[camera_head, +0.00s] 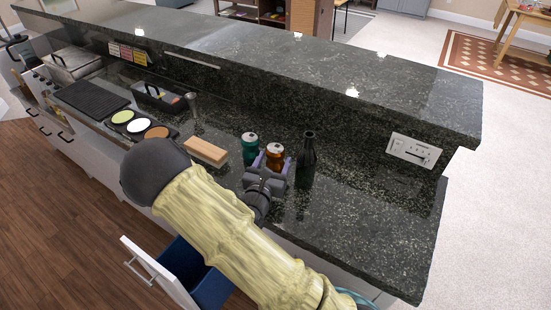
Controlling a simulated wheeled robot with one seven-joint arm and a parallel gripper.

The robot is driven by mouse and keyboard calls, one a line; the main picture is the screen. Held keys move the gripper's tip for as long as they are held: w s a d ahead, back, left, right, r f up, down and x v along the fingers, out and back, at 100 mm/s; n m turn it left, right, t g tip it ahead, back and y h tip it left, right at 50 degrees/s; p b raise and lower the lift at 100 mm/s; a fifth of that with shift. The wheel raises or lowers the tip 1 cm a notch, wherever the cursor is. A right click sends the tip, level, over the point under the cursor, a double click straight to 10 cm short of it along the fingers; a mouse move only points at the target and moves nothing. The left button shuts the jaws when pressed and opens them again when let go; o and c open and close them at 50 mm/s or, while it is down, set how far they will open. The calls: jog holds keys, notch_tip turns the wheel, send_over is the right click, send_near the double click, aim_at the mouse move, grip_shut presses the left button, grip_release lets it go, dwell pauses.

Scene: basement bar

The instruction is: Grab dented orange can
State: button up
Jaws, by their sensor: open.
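In the head view, the orange can (275,151) stands upright on the lower dark granite counter, between a green can and a dark bottle. Its lower part is hidden by my gripper (267,163), so I cannot make out a dent. My gripper is open, with its purple-tipped fingers reaching toward the can from the near side. One finger shows left of the can and the other right of it. I cannot tell whether either finger touches it.
The green can (250,148) stands close on the left and the dark bottle (307,157) close on the right. A wooden block (206,151) lies further left. The raised bar ledge (300,62) runs behind. The counter (375,230) is clear at right. A drawer (158,272) stands open below.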

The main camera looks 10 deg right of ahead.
jog(key=p+x, duration=0.1)
jog(key=x, duration=0.4)
jog(key=shift+w+a, duration=0.1)
jog(key=shift+w, duration=0.05)
dwell(0.4)
jog(key=c, duration=0.7)
